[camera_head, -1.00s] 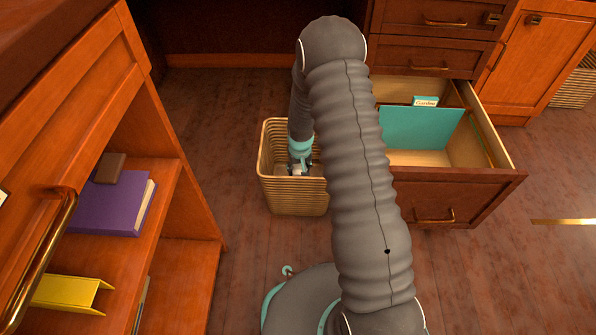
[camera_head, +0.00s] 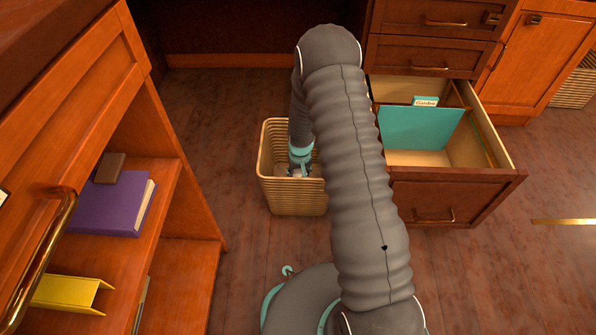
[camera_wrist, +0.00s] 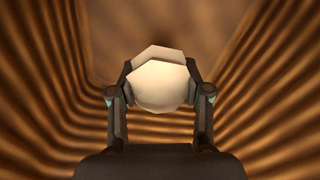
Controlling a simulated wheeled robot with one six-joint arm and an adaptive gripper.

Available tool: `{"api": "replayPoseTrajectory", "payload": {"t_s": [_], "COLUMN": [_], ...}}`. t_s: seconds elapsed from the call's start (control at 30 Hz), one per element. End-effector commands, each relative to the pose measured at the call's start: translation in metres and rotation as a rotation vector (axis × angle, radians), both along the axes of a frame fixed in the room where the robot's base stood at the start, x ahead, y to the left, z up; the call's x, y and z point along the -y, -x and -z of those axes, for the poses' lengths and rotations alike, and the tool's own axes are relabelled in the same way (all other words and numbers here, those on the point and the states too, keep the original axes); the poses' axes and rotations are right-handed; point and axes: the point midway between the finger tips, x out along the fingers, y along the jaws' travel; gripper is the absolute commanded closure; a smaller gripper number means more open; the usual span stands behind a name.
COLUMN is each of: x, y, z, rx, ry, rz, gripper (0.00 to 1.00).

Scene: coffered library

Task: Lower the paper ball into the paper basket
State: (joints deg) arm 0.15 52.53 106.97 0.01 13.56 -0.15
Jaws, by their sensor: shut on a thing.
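The paper basket (camera_head: 296,196) is a ribbed tan wicker bin on the floor, in the middle of the head view. My gripper (camera_head: 299,171) points down inside its opening, below the rim. In the wrist view my gripper (camera_wrist: 160,90) is shut on the pale, faceted paper ball (camera_wrist: 160,82), one finger on each side. The ribbed inner walls of the basket (camera_wrist: 50,90) surround the ball in that view. In the head view the ball is mostly hidden by the gripper and the basket. The gap between ball and basket floor cannot be judged.
An open drawer (camera_head: 455,190) with a teal folder (camera_head: 422,128) stands close to the right of the basket. A wooden shelf unit (camera_head: 190,200) with a purple book (camera_head: 105,207) and a yellow holder (camera_head: 68,292) is at the left. Bare floor (camera_head: 215,110) lies between.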

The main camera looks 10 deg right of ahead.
Motion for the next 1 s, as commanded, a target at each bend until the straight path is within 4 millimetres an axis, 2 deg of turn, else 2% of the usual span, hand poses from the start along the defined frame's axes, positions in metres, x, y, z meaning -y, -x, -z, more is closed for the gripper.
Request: {"api": "replayPoseTrajectory", "payload": {"t_s": [0.3, 0.33, 0.4, 0.43, 0.47, 0.8, 1.0], "x": [0.0, 0.0, 0.0, 0.0, 0.0, 0.0, 0.0], "y": [0.0, 0.0, 0.0, 0.0, 0.0, 0.001, 0.002], "z": [0.0, 0.0, 0.0, 0.0, 0.0, -0.002, -0.023], "rx": [-0.001, -0.001, -0.001, -0.001, -0.001, -0.001, 0.002], "ry": [0.0, 0.0, 0.0, 0.0, 0.0, 0.0, 0.0], "rz": [0.0, 0.0, 0.0, 0.0, 0.0, 0.0, 0.0], "gripper": [0.65, 0.5, 0.32, 0.25, 0.23, 0.23, 0.23]}}
